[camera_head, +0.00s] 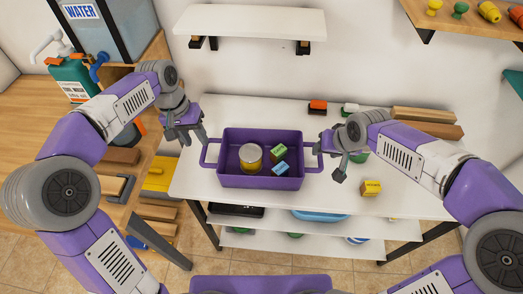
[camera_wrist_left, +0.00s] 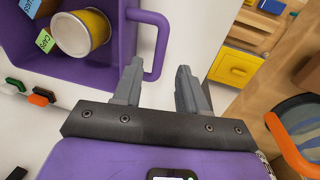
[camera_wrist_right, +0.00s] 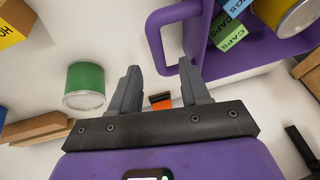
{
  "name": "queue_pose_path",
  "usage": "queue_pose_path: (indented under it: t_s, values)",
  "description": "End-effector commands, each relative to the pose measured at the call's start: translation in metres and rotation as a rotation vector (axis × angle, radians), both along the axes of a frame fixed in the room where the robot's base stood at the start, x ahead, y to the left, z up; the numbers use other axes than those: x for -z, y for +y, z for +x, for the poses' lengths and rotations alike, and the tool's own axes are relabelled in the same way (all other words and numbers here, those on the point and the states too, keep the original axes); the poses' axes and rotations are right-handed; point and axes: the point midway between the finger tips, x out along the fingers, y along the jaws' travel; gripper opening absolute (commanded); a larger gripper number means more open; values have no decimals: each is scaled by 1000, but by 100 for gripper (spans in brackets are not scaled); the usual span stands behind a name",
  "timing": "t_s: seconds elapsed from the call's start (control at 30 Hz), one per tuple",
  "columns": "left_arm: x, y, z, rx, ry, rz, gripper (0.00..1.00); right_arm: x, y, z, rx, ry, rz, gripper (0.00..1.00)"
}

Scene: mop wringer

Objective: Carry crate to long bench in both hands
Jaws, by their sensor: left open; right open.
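The purple crate (camera_head: 232,182) stands level on a white-topped table (camera_head: 205,187). It holds a yellow can with a grey lid (camera_head: 250,157), a green box (camera_head: 279,154) and a blue box (camera_head: 280,169). My left gripper (camera_head: 187,137) is open beside the crate's left handle (camera_head: 207,155); the left wrist view shows this handle (camera_wrist_left: 162,45) just ahead of the gap between the fingers. My right gripper (camera_head: 332,160) is open by the right handle (camera_head: 313,157). The right wrist view shows that handle (camera_wrist_right: 155,45) ahead of its fingers. Neither gripper visibly clamps a handle.
A wooden bench (camera_head: 95,207) stands at the left, with a green jug (camera_head: 72,78) and a water tank (camera_head: 115,45). A yellow box (camera_head: 371,187) and a green can (camera_wrist_right: 85,86) stand near my right gripper. Wooden blocks (camera_head: 425,125) lie at the table's back right. A white shelf (camera_head: 250,22) hangs above.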

Motion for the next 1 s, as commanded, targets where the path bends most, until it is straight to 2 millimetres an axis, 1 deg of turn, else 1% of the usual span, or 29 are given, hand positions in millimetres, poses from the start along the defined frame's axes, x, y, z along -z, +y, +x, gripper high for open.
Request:
queue_pose_path:
  t_s: [0.23, 0.33, 0.47, 0.7, 0.83, 1.0]
  values:
    - [1, 0, 0, 0, 0, 0, 42, 1, 0, 0, 0, 0, 0, 46]
    - [6, -1, 0, 0, 0, 0, 42, 6, 1, 2, 0, 3, 1, 46]
    - [23, -4, -1, 1, 4, 0, 42, 22, 4, 8, 0, 5, 2, 46]
    - [58, -10, -2, 0, 3, -1, 42, 54, 9, 22, -2, 4, 1, 46]
    - [70, -12, -1, 0, 1, 0, 42, 64, 10, 27, 0, 1, 0, 46]
    - [75, -13, -1, 0, 0, 0, 42, 69, 11, 29, 0, 1, 0, 46]
